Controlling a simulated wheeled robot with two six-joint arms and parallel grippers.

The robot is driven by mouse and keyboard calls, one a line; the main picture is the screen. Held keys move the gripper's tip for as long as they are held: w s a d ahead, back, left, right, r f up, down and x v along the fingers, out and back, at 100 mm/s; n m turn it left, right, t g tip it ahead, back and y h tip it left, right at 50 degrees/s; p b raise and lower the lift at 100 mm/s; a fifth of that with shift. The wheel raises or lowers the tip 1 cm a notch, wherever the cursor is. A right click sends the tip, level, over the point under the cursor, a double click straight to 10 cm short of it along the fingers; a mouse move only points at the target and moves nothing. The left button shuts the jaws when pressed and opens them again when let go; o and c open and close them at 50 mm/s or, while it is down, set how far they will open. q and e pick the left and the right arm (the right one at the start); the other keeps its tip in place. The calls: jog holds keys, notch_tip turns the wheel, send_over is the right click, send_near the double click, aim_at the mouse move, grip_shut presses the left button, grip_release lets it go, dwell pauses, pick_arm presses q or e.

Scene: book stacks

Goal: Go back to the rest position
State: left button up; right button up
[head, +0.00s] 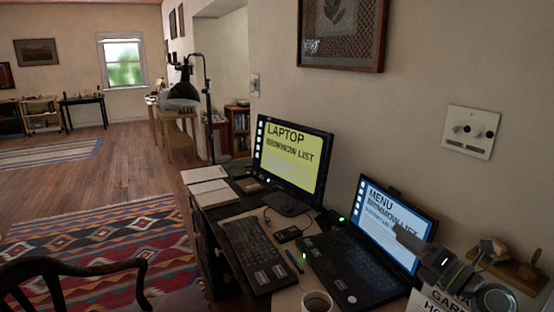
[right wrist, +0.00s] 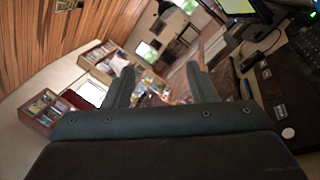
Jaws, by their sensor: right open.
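My right gripper (head: 418,246) shows at the lower right of the head view, in front of the laptop's right edge. In the right wrist view its two fingers (right wrist: 162,84) stand apart with nothing held between them. The laptop (head: 358,258) is open on the desk, with a blue screen reading "MENU". I cannot tell whether the gripper touches it. My left gripper is not in the head view.
A monitor (head: 292,165) with a yellow screen, a keyboard (head: 256,252), notebooks (head: 208,184) and a mug (head: 317,302) crowd the desk. A wooden chair (head: 75,268) stands at the lower left. The wood floor (head: 135,165) beyond is open.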

jog(key=s+d+f+m+g+h, duration=0.1)
jog(key=s+d+f+m+h, duration=0.4)
jog(key=s+f+m+h, duration=0.65)
jog(key=s+d+f+m+g+h, duration=0.1)
jog(key=s+d+f+m+h, duration=0.45)
jog(key=m, duration=1.15)
jog(key=s+a+f+m+g+y, duration=0.1)
jog(key=s+a+f+m+g, duration=0.2)
jog(key=s, duration=0.4)
jog(key=s+a+f+m+g+y, duration=0.1)
jog(key=s+a+f+g, duration=0.3)
jog(key=s, duration=0.3)
jog(key=s+a+f+m+g+y, duration=0.1)
jog(key=s+f+m+g, duration=0.1)
jog(key=s+f+g, duration=0.35)
notch_tip(320, 180, down, 24)
jog(key=s+d, duration=0.1)
jog(key=d, duration=0.1)
jog(key=s+a+f+y, duration=0.1)
jog(key=s+a+f, duration=0.1)
jog(key=s+f, duration=1.3)
jog(key=shift+s+f+g, duration=0.15)
jog(key=shift+f+g, duration=0.3)
jog(key=shift+f, duration=0.15)
